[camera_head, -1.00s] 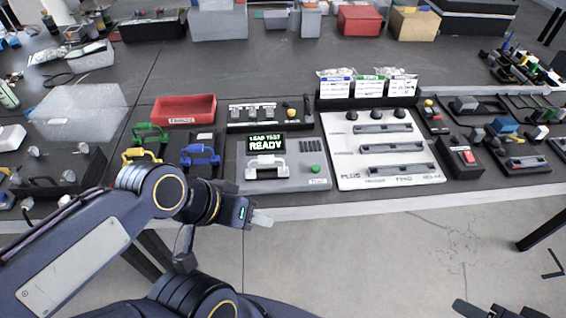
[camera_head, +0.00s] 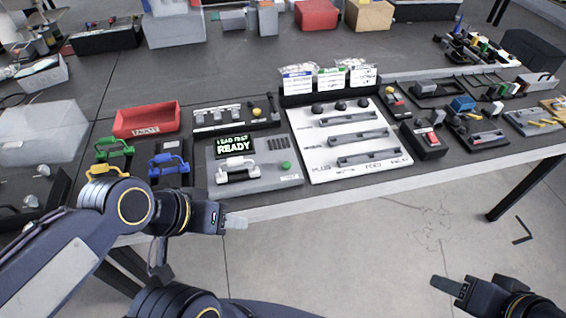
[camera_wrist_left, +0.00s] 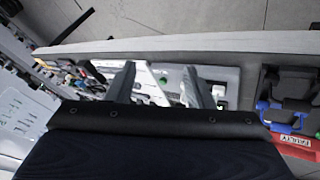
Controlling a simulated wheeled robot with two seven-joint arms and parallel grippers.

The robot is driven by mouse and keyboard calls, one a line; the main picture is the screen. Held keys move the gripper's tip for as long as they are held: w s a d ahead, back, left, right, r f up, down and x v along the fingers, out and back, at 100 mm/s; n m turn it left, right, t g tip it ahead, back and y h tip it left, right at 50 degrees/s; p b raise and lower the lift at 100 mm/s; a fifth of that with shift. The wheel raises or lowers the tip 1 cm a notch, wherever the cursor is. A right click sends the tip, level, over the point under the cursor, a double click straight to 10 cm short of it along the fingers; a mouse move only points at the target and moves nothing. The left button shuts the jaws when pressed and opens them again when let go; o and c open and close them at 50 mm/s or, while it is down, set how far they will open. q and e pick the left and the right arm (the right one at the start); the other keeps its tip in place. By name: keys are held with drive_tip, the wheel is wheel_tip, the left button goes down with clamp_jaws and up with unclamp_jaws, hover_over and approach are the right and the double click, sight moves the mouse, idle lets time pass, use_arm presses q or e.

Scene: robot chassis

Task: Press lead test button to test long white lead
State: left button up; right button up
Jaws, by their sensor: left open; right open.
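The grey lead tester (camera_head: 255,172) stands near the table's front edge in the head view, its screen (camera_head: 235,145) reading "LEAD TEST READY". A white lead (camera_head: 237,168) with a raised handle sits on the tester. The green button (camera_head: 286,166) is on the tester's right side. My left gripper (camera_head: 236,221) is in front of the table edge, below the tester, empty.
Blue (camera_head: 168,164), green (camera_head: 114,147) and yellow (camera_head: 107,171) handled leads lie left of the tester, by a red tray (camera_head: 147,119). A white sorting board (camera_head: 355,150) is to its right. A black box with a red switch (camera_head: 431,140) stands further right.

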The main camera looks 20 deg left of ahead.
idle(0.4)
use_arm(q)
clamp_jaws()
idle(1.6)
